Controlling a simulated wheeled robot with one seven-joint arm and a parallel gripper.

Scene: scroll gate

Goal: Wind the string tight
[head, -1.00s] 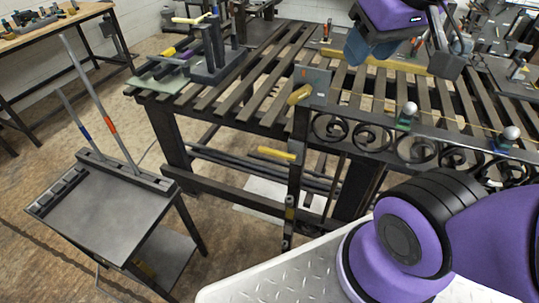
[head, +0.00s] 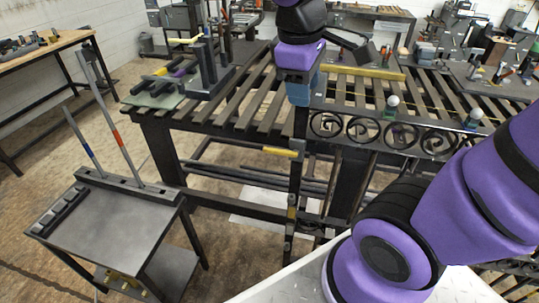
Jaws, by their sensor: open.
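My gripper (head: 300,98) hangs over the table corner nearest the front, fingers pointing down. Its blue fingers hide the grey plate and yellow knob at the end of the string. I cannot tell whether they touch it. The thin yellow string (head: 432,108) runs along the front of the slatted table above the scrollwork gate (head: 375,130). It passes two small posts with white ball tops, a near one (head: 391,102) and a far one (head: 474,117). Whether the string is slack or taut is too small to tell.
A lower yellow handle (head: 280,152) sticks out left from the upright post. A small stand (head: 110,220) with two rods is at left. A black jig (head: 207,70) stands on the slatted table (head: 240,97). A yellow bar (head: 365,72) lies behind the gate.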

